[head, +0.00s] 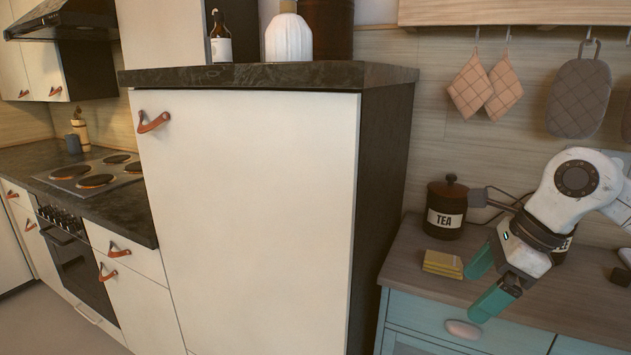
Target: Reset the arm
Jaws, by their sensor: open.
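My gripper (486,281) has two teal fingers and hangs from my white arm at the right of the head view. The fingers are spread apart with nothing between them. It is over the front edge of the wooden counter (412,240), just right of a stack of yellow sponges or cloths (443,263). I cannot tell whether a finger touches the stack. My wrist hides part of a second dark jar behind it.
A dark jar labelled TEA (446,208) stands behind the gripper. A tall white cabinet (250,200) with a leather pull (153,122) fills the middle. Potholders (485,87) hang on the wall. A stove (95,178) is at the far left.

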